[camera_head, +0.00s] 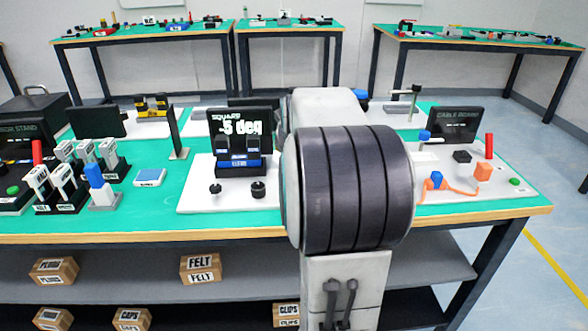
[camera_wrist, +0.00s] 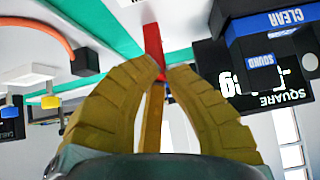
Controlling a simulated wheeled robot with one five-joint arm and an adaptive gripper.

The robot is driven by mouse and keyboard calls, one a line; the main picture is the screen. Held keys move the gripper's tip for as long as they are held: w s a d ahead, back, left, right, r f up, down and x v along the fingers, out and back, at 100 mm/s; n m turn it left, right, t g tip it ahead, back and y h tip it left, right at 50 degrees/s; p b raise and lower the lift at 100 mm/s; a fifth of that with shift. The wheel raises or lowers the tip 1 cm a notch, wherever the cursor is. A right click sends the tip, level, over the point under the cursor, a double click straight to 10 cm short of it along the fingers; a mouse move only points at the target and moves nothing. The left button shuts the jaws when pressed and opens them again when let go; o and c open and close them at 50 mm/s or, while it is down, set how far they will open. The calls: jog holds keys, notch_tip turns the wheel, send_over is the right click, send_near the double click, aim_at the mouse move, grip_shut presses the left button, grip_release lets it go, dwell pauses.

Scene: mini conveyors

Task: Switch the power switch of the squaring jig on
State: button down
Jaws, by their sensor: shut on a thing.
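The squaring jig is a white plate (camera_head: 195,200) with a dark screen (camera_head: 232,115) reading "SQUARE -5 deg", a dark and blue block labelled "CLEAR" (camera_head: 239,163), and two black knobs. In the wrist view its screen (camera_wrist: 270,95) and blue block (camera_wrist: 280,25) appear upside down at the right. My gripper (camera_wrist: 162,66), with yellow-brown fingers, is shut on an upright red bar (camera_wrist: 154,42). I cannot tell for sure that this bar is the power switch. In the head view my arm hides the gripper and the jig's right side.
The cable board (camera_head: 455,125) stands right of my arm, with an orange cable, a red post (camera_head: 489,146) and blue blocks. Left of the jig are a blue-topped box (camera_head: 150,177) and a rack of labelled switches (camera_head: 75,175).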

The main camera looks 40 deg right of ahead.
jog(key=shift+s+a+f+t+h+b, duration=0.15)
jog(key=shift+s+f+t+h+b, duration=0.3)
jog(key=shift+b, duration=1.15)
jog(key=shift+s+a+f+t+h+b, duration=0.2)
jog(key=shift+f+b, duration=0.4)
jog(key=shift+b, duration=0.95)
jog(key=shift+s+t+b, duration=0.15)
jog(key=shift+t+b, duration=0.1)
jog(key=shift+b, duration=0.45)
jog(key=shift+a+r+h+b, duration=0.1)
jog(key=shift+h+b, duration=0.15)
jog(key=shift+b, duration=0.2)
jog(key=c, duration=1.5)
grip_release()
jog(key=shift+s+r, duration=0.1)
jog(key=o, duration=0.4)
jog(key=shift+r, duration=0.1)
jog(key=shift+c, duration=0.2)
jog(key=shift+r+t, duration=0.1)
jog(key=shift+t, duration=0.2)
